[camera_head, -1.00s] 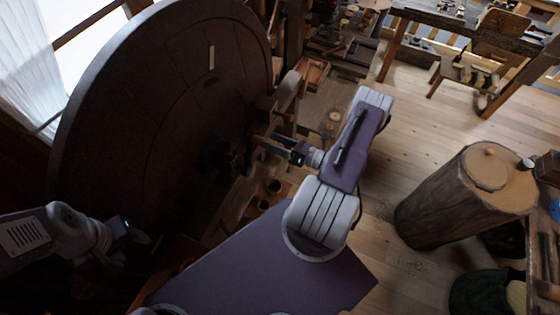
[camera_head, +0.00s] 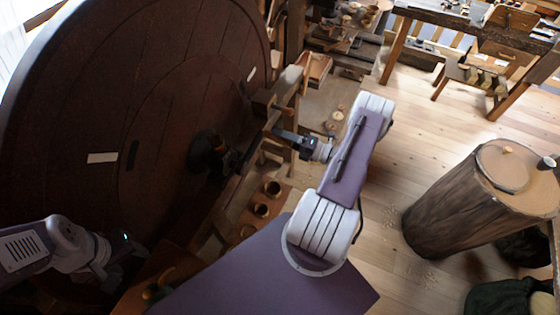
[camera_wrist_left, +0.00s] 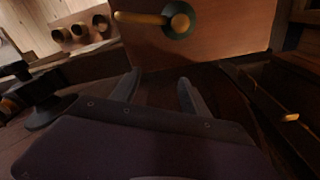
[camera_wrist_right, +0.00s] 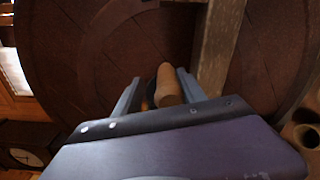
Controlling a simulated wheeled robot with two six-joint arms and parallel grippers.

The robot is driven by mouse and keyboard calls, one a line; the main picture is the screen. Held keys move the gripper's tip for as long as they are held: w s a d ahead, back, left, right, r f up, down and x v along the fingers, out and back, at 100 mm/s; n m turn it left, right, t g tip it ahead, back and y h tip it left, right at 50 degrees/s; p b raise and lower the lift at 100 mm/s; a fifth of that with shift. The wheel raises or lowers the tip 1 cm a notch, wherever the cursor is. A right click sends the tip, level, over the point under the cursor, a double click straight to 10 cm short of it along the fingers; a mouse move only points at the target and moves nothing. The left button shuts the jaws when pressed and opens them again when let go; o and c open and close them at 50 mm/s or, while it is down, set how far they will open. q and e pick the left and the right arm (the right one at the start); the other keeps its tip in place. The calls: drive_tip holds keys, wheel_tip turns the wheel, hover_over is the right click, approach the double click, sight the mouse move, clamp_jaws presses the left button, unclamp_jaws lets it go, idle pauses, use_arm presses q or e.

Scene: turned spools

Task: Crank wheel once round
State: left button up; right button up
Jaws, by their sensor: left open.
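The large dark wooden wheel (camera_head: 60,110) fills the left of the head view, with a pale mark (camera_head: 102,157) on its face. Its black hub (camera_head: 207,152) carries a dark crank arm that reaches right. My right gripper (camera_head: 274,133) is close to the crank side, right of the hub. In the right wrist view a pale wooden handle (camera_wrist_right: 167,84) shows between its spread fingers, nearer the right one; I cannot tell whether they touch. My left gripper (camera_head: 138,243) is open and empty, low in front of the wheel. Its spread fingers show in the left wrist view (camera_wrist_left: 158,88).
A reddish wooden board (camera_wrist_left: 225,30) with a yellow handle (camera_wrist_left: 140,18) lies ahead of my left gripper. A wooden post (camera_wrist_right: 220,40) stands near my right gripper. Several cups (camera_head: 272,188) sit below it. A log stump (camera_head: 440,220) stands on open floor at right.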

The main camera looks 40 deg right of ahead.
use_arm(q)
drive_tip(key=f+b, duration=0.2)
drive_tip(key=f, duration=0.1)
drive_tip(key=f+b, duration=0.2)
drive_tip(key=b, duration=0.1)
drive_tip(key=f+b, duration=0.2)
drive_tip(key=f, duration=0.1)
drive_tip(key=shift+s+a+f+b, duration=0.1)
drive_tip(key=shift+a+f+b, duration=0.2)
drive_tip(key=shift+f+b, duration=0.1)
drive_tip(key=shift+d+f+b, duration=0.1)
drive_tip(key=shift+f+b, duration=0.1)
drive_tip(key=shift+b, duration=0.1)
drive_tip(key=shift+d, duration=0.1)
use_arm(e)
wheel_tip(320, 180, down, 10)
drive_tip(key=a+m, duration=0.1)
drive_tip(key=m, duration=0.7)
drive_tip(key=shift+s+f, duration=0.2)
drive_tip(key=shift+s, duration=0.05)
drive_tip(key=shift+r, duration=0.35)
drive_tip(key=shift+d, duration=0.1)
